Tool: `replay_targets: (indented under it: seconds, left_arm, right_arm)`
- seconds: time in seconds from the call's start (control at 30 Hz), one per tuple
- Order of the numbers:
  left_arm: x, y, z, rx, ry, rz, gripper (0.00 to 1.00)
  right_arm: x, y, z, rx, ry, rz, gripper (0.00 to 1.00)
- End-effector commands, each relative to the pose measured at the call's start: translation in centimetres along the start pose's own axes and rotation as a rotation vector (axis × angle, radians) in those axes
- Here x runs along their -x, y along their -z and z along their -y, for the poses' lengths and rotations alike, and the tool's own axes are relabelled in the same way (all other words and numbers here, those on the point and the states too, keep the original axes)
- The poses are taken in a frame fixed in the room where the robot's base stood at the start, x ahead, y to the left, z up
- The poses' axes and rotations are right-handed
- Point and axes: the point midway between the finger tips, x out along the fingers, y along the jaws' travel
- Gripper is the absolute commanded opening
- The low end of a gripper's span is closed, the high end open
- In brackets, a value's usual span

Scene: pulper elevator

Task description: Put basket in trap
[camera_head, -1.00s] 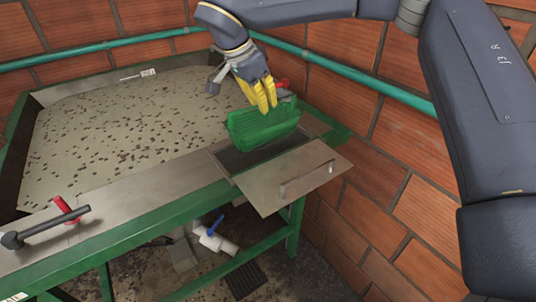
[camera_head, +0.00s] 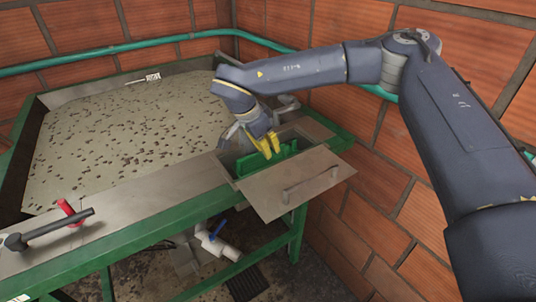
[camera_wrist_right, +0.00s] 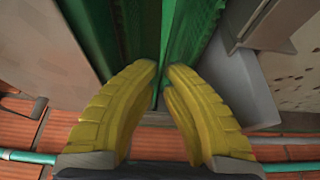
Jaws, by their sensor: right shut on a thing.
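The green basket (camera_head: 268,160) sits low in the trap opening (camera_head: 228,160) at the tank's right corner, largely below the rim. My right gripper (camera_head: 268,146) reaches down over it with yellow fingers shut on its upper edge. In the right wrist view the two yellow fingertips (camera_wrist_right: 165,75) pinch a thin wall of the green basket (camera_wrist_right: 185,35). The trap's metal lid (camera_head: 290,180) lies open toward the front, its bar handle facing up. How deep the basket rests is hidden by the gripper and lid. My left gripper is not in view.
A wide tank (camera_head: 130,130) of murky water with dark specks fills the left. A red-handled valve (camera_head: 70,212) and a dark lever stand on its front ledge. A green pipe (camera_head: 130,40) runs along the brick wall. A blue-handled valve (camera_head: 217,228) is below the frame.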

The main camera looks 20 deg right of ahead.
Motion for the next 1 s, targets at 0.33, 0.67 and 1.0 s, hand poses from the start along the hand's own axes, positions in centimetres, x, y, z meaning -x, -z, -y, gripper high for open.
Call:
replay_targets:
  seconds: [0.33,0.67,1.0]
  left_arm:
    - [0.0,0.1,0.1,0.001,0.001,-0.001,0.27]
    - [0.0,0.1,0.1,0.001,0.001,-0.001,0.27]
    - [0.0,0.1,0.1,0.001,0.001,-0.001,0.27]
  right_arm:
    - [-2.0,-0.9,0.0,-0.001,0.001,0.000,0.00]
    - [-2.2,-1.0,0.0,0.000,0.000,0.000,0.19]
    - [-2.2,-0.9,0.0,0.000,0.000,0.000,0.30]
